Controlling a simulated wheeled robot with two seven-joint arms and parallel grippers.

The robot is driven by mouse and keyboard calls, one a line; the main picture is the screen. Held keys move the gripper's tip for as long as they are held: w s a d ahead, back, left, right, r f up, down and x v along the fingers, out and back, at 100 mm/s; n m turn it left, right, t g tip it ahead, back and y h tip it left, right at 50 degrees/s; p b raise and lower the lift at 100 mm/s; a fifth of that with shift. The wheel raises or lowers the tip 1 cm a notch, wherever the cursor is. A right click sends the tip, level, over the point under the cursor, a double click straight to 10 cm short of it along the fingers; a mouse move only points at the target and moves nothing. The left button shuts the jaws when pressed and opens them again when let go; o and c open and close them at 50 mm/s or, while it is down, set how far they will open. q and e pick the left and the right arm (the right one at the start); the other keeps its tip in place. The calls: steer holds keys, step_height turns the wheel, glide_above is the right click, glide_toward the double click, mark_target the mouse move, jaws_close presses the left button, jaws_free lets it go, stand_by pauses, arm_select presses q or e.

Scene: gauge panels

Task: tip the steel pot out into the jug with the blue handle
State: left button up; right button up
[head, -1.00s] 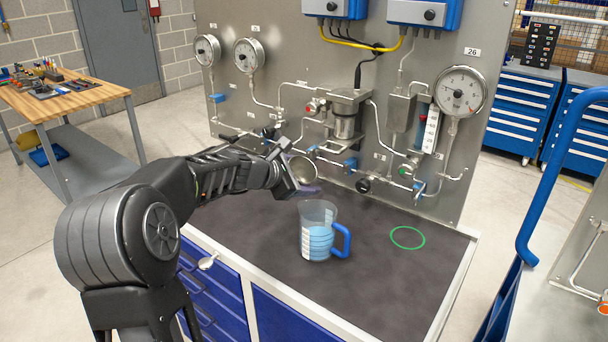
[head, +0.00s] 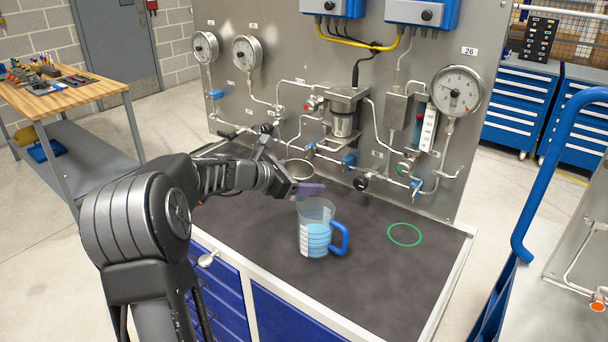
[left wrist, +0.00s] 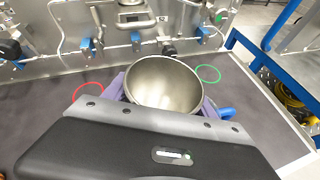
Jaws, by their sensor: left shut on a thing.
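The steel pot (head: 299,168) is held above the bench by my left gripper (head: 306,188), whose purple fingers are shut on it. In the head view the pot looks close to upright, behind and left of the jug. The left wrist view looks into the pot (left wrist: 165,80); its inside looks bare and no contents show. The clear jug (head: 315,232) stands upright on the dark bench top, with blue inside it and its blue handle on the right. In the left wrist view only part of the blue handle (left wrist: 226,112) shows beside the gripper.
A green ring (head: 405,234) marks the bench right of the jug. A red ring (left wrist: 88,91) shows on the bench in the left wrist view. The panel with gauges, pipes and valves (head: 352,135) stands close behind. The bench's front right is clear.

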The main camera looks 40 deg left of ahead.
stand_by(0.3)
arm_select(q)
steer(key=shift+d+f+n+h, duration=0.25)
steer(key=shift+d+n+h, duration=0.05)
steer(key=shift+n+h, duration=0.35)
steer(key=shift+r, duration=0.1)
step_height(320, 180, up, 7)
steer(key=p, duration=0.6)
steer(key=a, duration=0.7)
stand_by(0.7)
